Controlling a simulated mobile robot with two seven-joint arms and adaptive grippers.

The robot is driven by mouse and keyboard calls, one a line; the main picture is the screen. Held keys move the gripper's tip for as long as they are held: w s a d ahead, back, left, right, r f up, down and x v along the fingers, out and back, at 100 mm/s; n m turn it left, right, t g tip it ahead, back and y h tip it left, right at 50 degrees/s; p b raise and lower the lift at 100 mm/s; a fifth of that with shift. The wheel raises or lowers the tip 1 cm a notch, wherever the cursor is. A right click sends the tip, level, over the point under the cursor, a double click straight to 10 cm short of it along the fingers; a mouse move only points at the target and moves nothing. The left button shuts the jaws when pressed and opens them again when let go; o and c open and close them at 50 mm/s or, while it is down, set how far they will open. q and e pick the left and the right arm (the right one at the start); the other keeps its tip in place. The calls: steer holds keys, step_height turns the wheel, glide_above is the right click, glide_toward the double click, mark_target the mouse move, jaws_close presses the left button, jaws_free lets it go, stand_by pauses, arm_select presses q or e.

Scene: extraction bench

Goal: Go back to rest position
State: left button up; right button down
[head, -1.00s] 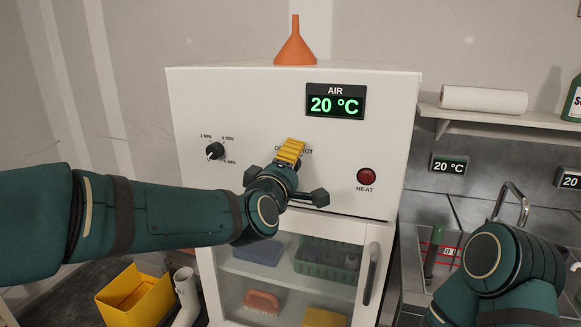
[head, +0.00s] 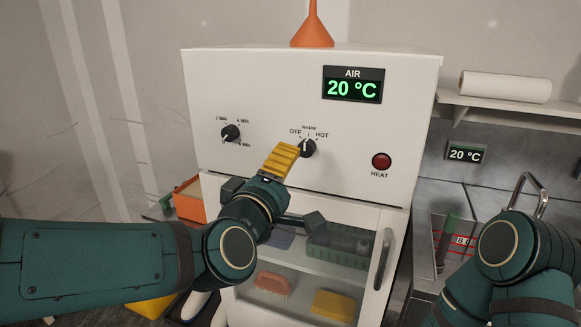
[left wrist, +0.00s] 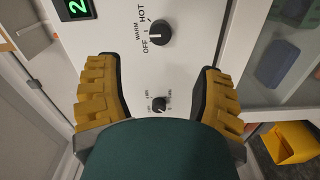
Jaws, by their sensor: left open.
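My left gripper (head: 280,160) is in front of the white cabinet, below and left of the black OFF/WARM/HOT knob (head: 307,148). In the left wrist view its two yellow-padded fingers (left wrist: 160,92) are spread wide with nothing between them. That knob also shows in the left wrist view (left wrist: 160,33), beyond the fingertips and clear of them. Its white mark seems to point near WARM; I cannot tell exactly. My right arm shows at the lower right in the head view, but its gripper is out of sight.
The white cabinet (head: 230,80) carries a minute dial (head: 230,132), a red HEAT button (head: 381,161), an air display (head: 353,84) reading 20 °C and an orange funnel (head: 312,36) on top. A sink tap (head: 530,185) stands by my right arm. An orange bin (head: 188,202) is at left.

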arm_select(q)
steer(key=shift+s, duration=0.15)
step_height(320, 180, down, 28)
steer(key=w+a+f+m+g+y, duration=0.1)
steer(key=w+a+m+g+y, duration=0.15)
steer(key=m+g, duration=0.4)
steer(key=s+a+f+m+g, duration=0.2)
steer(key=s+f+g, duration=0.2)
steer(key=s+f, duration=0.4)
steer(key=s+a+f+m+g, duration=0.2)
steer(key=s+f+g, duration=0.3)
steer(key=s+f, duration=0.4)
step_height(320, 180, down, 6)
steer(key=shift+f+h, duration=0.15)
steer(key=shift+h, duration=0.2)
